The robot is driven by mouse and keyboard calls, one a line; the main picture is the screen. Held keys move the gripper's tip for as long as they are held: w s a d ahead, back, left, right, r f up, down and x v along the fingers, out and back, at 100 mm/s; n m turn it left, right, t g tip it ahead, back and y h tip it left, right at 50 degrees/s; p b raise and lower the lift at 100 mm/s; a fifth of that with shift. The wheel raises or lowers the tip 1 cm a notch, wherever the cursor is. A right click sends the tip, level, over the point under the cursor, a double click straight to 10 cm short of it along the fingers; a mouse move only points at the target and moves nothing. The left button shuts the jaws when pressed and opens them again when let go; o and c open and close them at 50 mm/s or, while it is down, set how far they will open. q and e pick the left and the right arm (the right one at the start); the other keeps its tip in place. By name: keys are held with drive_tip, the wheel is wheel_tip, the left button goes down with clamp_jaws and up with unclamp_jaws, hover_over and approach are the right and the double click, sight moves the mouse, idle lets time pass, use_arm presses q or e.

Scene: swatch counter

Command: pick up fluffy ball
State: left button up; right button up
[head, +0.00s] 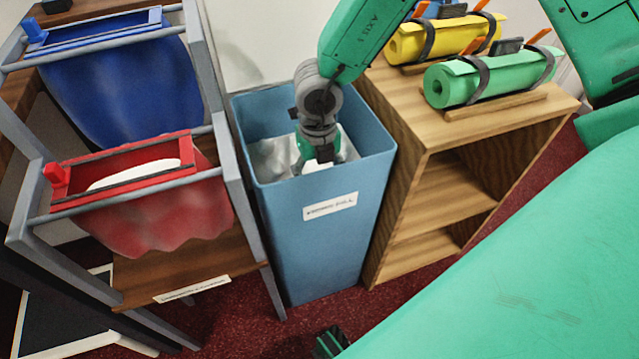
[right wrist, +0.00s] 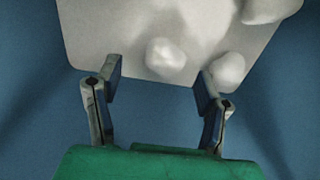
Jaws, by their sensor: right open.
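My right gripper (head: 318,152) reaches down into the tall blue bin (head: 330,245). In the right wrist view the gripper (right wrist: 158,82) is open, with its two fingers apart and nothing held between them. A small whitish fluffy ball (right wrist: 165,54) lies just beyond the fingertips, roughly between them. A second pale lump (right wrist: 228,70) is by the right fingertip, and another (right wrist: 268,8) is at the top edge. They rest on a pale surface inside the bin. In the head view the gripper partly hides this whitish content (head: 272,158). My left gripper is not in view.
Blue bin walls surround the right gripper closely. Left of the bin, a grey rack (head: 232,170) holds a red bag (head: 170,220) with white content and a blue bag (head: 125,95). On the right, a wooden shelf (head: 440,140) carries green (head: 490,78) and yellow (head: 445,38) rolls.

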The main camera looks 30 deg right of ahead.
wheel_tip(320, 180, down, 3)
drive_tip(key=shift+s+d+f+b, duration=0.1)
drive_tip(key=shift+d+b, duration=0.05)
drive_tip(key=shift+b, duration=0.4)
drive_tip(key=shift+d+f, duration=0.1)
drive_tip(key=shift+f, duration=0.1)
drive_tip(key=shift+d, duration=0.2)
drive_tip(key=c, duration=0.8)
drive_tip(key=shift+a+r, duration=0.1)
drive_tip(key=shift+a, duration=0.1)
drive_tip(key=shift+r, duration=0.1)
